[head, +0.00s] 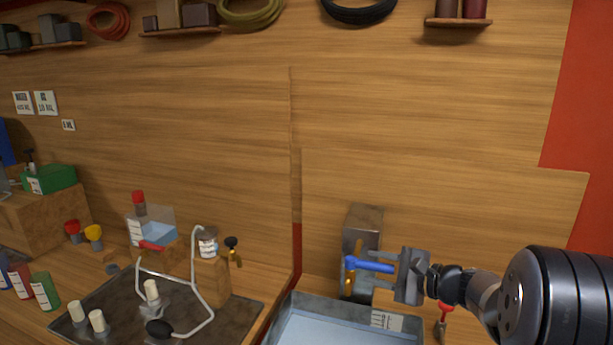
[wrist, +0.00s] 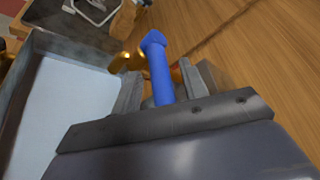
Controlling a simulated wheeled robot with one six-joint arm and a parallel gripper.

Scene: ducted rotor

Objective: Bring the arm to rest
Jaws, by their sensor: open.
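My gripper (head: 386,268) is at the lower right in the head view, reaching left from my dark arm. It also shows in the wrist view (wrist: 161,76), where its two grey fingers stand apart. A blue lever (head: 368,264) lies in the gap between the fingers, and it also shows in the wrist view (wrist: 156,62). I see a gap on at least one side of the lever; whether a finger touches it I cannot tell. Brass-coloured parts (wrist: 122,63) show beside and behind the lever, partly hidden by the fingers.
A metal basin (head: 340,332) with a pale inside lies below my gripper. A grey block (head: 364,222) stands behind the lever against the wooden wall.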

